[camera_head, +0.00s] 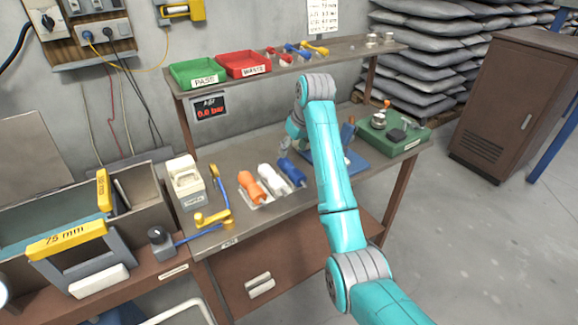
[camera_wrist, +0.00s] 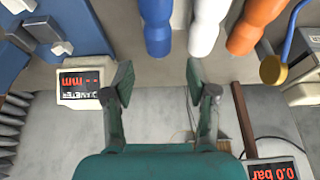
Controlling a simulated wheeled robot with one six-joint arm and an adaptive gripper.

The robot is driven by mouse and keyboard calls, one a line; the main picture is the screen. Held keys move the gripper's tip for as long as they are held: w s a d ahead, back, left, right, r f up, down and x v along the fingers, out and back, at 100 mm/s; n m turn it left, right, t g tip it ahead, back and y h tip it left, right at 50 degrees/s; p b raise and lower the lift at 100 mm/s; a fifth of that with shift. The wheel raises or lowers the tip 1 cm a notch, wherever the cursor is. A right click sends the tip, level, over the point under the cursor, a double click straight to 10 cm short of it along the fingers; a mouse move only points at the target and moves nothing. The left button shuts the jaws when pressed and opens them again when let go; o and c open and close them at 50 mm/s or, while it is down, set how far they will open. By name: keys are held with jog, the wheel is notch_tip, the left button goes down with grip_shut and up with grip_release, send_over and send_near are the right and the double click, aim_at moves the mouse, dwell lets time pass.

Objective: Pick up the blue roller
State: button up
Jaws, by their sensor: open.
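The blue roller (camera_head: 292,171) lies on the workbench at the right end of a row of three rollers in the head view. The white roller (camera_head: 270,179) and the orange roller (camera_head: 252,187) are beside it on the left. In the wrist view the blue roller (camera_wrist: 156,25) is at the top centre, cut off by the frame edge, with the white roller (camera_wrist: 204,25) and orange roller (camera_wrist: 256,22) to its right. My gripper (camera_wrist: 160,77) is open and empty, its fingers apart. The blue roller's visible end lies above the fingertips in that picture. In the head view my arm partly hides the gripper.
A shelf with a green bin (camera_head: 194,75) and a red bin (camera_head: 243,66) spans above the bench. A blue stand (camera_head: 357,163) is right of the rollers. A yellow-and-blue tool (camera_head: 212,217) and a white device (camera_head: 187,183) are left. A diameter display (camera_wrist: 84,86) shows in the wrist view.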

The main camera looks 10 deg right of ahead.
aim_at(289, 163)
jog(key=x, duration=1)
jog(key=shift+d+f, duration=0.1)
jog(key=shift+d, duration=0.1)
jog(key=shift+c, duration=0.3)
grip_shut()
jog(key=shift+r, duration=5.05)
